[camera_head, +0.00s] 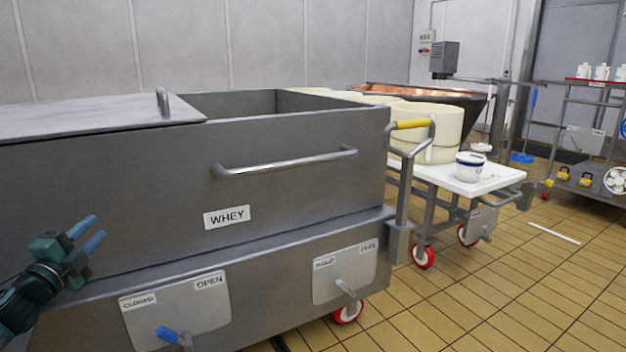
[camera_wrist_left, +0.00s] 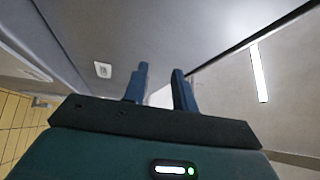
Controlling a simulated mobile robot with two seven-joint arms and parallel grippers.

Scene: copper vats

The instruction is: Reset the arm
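My left gripper (camera_head: 88,232) is at the lower left of the head view, in front of the grey metal WHEY vat (camera_head: 300,190). Its two blue fingers are apart with nothing between them. In the left wrist view the fingers (camera_wrist_left: 160,85) also stand apart and empty. Below it on the vat is a plate marked CLOSED and OPEN (camera_head: 208,308), with a blue-tipped lever (camera_head: 168,334) near its bottom edge. The gripper looks clear of the lever. My right gripper is not in view.
A second plate with a lever (camera_head: 345,270) is on the vat's right. A white-topped cart (camera_head: 470,180) holds large pale tubs (camera_head: 430,120) and a small white bucket (camera_head: 470,166). A copper vat (camera_head: 420,90) and a shelf trolley (camera_head: 590,130) stand behind.

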